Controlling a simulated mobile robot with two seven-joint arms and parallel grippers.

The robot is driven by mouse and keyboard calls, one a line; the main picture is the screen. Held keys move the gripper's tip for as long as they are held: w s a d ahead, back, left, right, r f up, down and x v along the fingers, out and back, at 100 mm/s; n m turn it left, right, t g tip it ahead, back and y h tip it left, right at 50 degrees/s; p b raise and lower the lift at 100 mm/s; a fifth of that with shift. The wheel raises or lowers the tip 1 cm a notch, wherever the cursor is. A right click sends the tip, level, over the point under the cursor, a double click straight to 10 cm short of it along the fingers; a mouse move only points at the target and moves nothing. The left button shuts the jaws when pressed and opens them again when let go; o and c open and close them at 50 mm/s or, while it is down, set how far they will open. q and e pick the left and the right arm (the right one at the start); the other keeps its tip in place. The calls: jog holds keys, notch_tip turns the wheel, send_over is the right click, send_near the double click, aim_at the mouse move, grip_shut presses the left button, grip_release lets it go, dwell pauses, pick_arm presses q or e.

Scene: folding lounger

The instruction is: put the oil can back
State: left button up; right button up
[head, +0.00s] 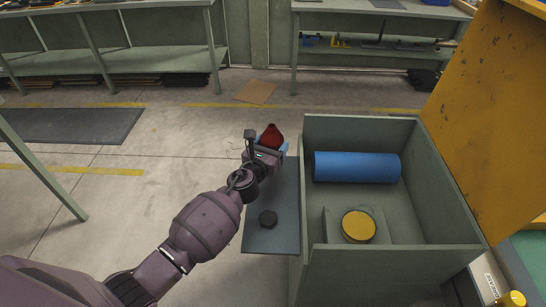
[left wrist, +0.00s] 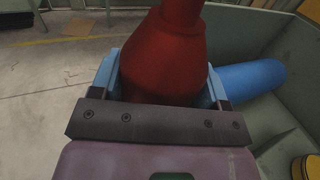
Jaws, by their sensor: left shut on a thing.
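The red oil can (head: 271,136) is in my left gripper (head: 267,148), above the far part of the grey side shelf (head: 285,215), left of the open green box. In the left wrist view the blue fingers (left wrist: 160,85) sit on either side of the red can body (left wrist: 165,55), and its narrower top points away from the wrist. The lower part of the can is hidden behind the gripper. My right gripper is not in view.
The green box (head: 310,134) holds a blue roll (head: 357,167) and a yellow-topped round thing (head: 358,226). Its yellow lid (head: 500,90) stands open at the right. Open floor lies left.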

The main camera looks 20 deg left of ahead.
pick_arm(q)
notch_tip(320, 180, down, 4)
jog(key=shift+s+b, duration=0.1)
jog(key=shift+b, duration=1.1)
jog(key=shift+f, duration=0.3)
jog(key=shift+r, duration=0.25)
jog(key=shift+f+b, duration=0.3)
jog(key=shift+b, duration=0.1)
jog(key=o, duration=1.1)
jog(key=shift+r, duration=0.1)
jog(key=shift+c, duration=0.2)
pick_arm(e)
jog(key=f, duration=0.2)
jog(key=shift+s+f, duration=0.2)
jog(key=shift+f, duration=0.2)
pick_arm(q)
jog(key=shift+r, duration=0.15)
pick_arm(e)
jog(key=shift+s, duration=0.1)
